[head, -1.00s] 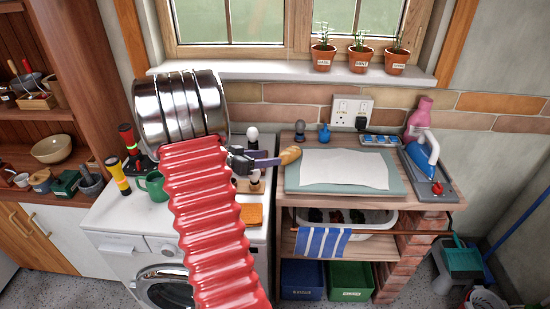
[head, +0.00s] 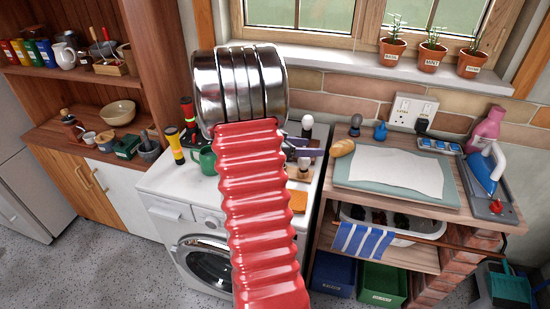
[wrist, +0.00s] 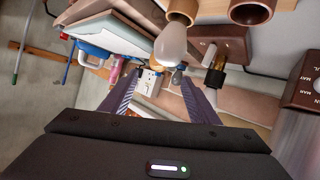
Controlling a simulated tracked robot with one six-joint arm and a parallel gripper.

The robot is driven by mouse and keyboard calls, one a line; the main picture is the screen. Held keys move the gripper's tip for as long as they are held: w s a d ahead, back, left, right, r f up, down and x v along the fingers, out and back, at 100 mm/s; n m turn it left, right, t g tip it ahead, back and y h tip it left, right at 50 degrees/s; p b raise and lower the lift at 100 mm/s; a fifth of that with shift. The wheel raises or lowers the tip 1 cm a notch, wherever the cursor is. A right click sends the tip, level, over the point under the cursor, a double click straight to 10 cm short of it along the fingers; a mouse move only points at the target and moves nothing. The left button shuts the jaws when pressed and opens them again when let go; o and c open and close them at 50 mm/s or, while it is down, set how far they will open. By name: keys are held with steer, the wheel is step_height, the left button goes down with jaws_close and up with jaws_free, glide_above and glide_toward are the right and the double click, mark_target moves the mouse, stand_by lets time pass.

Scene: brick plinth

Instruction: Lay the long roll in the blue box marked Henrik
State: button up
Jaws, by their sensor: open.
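The long roll (head: 343,148), tan and bread-like, lies at the left end of the wooden bench top. The blue box (head: 333,273) stands low under the bench; its label is too small to read. My gripper (head: 312,152) is partly hidden behind my red arm sleeve. Its purple-grey fingers show just left of the roll in the head view. In the wrist view, my gripper (wrist: 159,78) is open, with its fingers apart and no roll held between them. I cannot make out the roll clearly there.
A green box (head: 382,285) stands right of the blue one. A white tub (head: 400,238) and striped cloth (head: 362,240) are on the shelf above. A white bulb-topped object (wrist: 171,45) is close to the fingers. The board (head: 350,180) with paper fills the bench middle.

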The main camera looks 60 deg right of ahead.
steer(key=w+a+r+n+t, duration=0.3)
steer(key=w+a+r+t, duration=0.15)
steer(key=w, duration=0.45)
steer(key=w+a+r+n+t, duration=0.2)
steer(key=w+a+r+t, duration=0.25)
steer(key=w, duration=0.45)
steer(key=w+a+r+n+t, duration=0.3)
steer(key=w+a+t, duration=0.15)
steer(key=w, duration=0.35)
steer(key=w+a+r+n+t+y, duration=0.2)
steer(key=w+a+t, duration=0.1)
steer(key=a, duration=0.3)
steer(key=w+a+r+n+t+y, duration=0.1)
steer(key=w+a+r+n+t, duration=0.15)
steer(key=a, duration=0.45)
steer(key=s+a+n+y, duration=0.2)
steer(key=a+n+y, duration=0.15)
steer(key=a, duration=0.65)
steer(key=s+a+n+y, duration=0.2)
steer(key=a+n+y, duration=0.15)
steer(key=a, duration=0.65)
steer(key=s+a+f+n+g, duration=0.1)
steer(key=s+a, duration=0.3)
steer(key=s, duration=0.5)
steer(key=s+a+f+n+g+y, duration=0.1)
steer(key=s+a+f+g, duration=0.3)
steer(key=s, duration=0.5)
steer(key=shift+s+a+f+n, duration=0.15)
steer(key=shift+s+a+n, duration=0.2)
steer(key=shift+n, duration=0.4)
